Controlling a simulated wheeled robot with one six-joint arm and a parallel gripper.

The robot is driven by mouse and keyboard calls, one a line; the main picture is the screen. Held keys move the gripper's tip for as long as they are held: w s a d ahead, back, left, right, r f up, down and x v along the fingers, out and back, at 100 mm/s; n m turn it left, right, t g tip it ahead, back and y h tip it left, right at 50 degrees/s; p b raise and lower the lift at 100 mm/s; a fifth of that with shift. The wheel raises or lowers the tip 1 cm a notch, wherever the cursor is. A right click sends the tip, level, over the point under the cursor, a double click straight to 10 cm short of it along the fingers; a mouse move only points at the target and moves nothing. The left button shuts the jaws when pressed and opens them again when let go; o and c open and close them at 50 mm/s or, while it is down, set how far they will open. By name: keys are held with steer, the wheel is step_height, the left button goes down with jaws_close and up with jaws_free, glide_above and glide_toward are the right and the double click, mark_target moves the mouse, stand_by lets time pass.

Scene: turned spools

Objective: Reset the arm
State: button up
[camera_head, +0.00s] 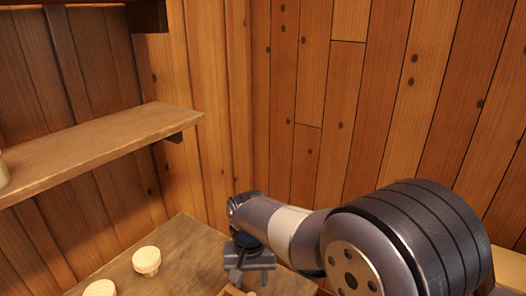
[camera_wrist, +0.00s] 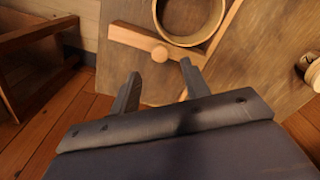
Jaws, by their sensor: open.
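My gripper (camera_head: 250,278) hangs over the near edge of the wooden worktop (camera_head: 195,258) in the head view. In the wrist view its two fingers (camera_wrist: 160,78) stand wide apart with nothing between them. Ahead of the fingers, a pale wooden bar (camera_wrist: 133,38) lies on the worktop, with a small round-ended piece (camera_wrist: 160,53) at it. A round wooden ring or bowl (camera_wrist: 216,33), cut off by the top edge, is beside the bar. I cannot tell whether the fingers touch anything.
Two pale turned pieces (camera_head: 147,261) (camera_head: 100,288) stand on the worktop at left. A wall shelf (camera_head: 95,143) juts out above them. Plank walls (camera_head: 330,95) close off the back. A wooden frame or box (camera_wrist: 35,45) stands at left in the wrist view, beside bare floor (camera_wrist: 60,110).

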mark_target(252, 294)
step_height(252, 294, down, 5)
steer(key=shift+r, duration=0.1)
steer(key=shift+w+d+f, duration=0.1)
steer(key=shift+w+f, duration=0.05)
steer(key=shift+f, duration=0.1)
steer(key=shift+w+d, duration=0.35)
steer(key=shift+w, duration=0.2)
